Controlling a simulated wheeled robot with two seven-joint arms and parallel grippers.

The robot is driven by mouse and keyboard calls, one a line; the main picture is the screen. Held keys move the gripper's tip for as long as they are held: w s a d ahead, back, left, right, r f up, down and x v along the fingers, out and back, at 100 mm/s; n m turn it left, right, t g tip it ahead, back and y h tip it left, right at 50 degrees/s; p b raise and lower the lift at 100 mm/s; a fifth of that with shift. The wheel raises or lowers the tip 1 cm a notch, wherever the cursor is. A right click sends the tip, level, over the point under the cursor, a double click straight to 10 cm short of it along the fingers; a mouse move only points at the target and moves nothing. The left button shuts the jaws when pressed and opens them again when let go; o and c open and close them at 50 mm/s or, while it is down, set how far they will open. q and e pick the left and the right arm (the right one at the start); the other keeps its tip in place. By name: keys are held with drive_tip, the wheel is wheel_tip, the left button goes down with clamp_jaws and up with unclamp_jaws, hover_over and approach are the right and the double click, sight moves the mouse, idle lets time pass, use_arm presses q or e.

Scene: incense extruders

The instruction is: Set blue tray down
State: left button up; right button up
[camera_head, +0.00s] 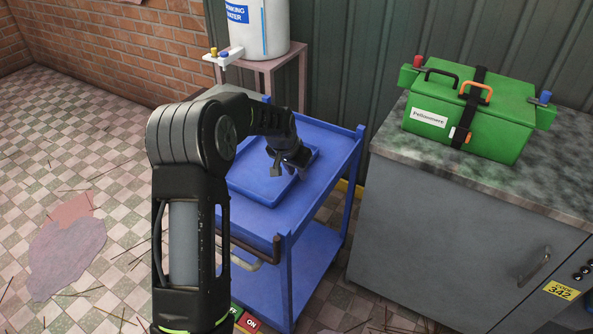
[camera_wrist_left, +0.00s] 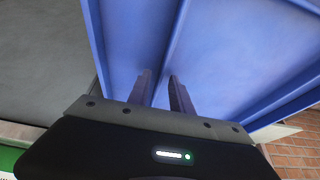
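The blue tray (camera_head: 262,189) is a shallow rectangle with a low rim. It appears to lie flat on the top shelf of the blue cart (camera_head: 330,172). My left gripper (camera_head: 289,169) is at the tray's right side, pointing down. Its two fingers look apart. In the left wrist view my left gripper (camera_wrist_left: 160,82) has its fingers on either side of the tray's rim (camera_wrist_left: 176,40), with a small gap between them. Contact with the rim is not clear. My right gripper is not in view.
A white water tank (camera_head: 262,30) on a stand is behind the cart. A grey cabinet (camera_head: 440,240) stands to the right, bearing a green box (camera_head: 470,120). The cart's handle (camera_head: 255,248) is at the near side. Tiled floor lies open to the left.

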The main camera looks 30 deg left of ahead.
use_arm(q)
drive_tip(key=shift+r, duration=0.2)
drive_tip(key=v, duration=1.1)
drive_tip(key=shift+s+r, duration=0.25)
drive_tip(key=shift+r, duration=0.1)
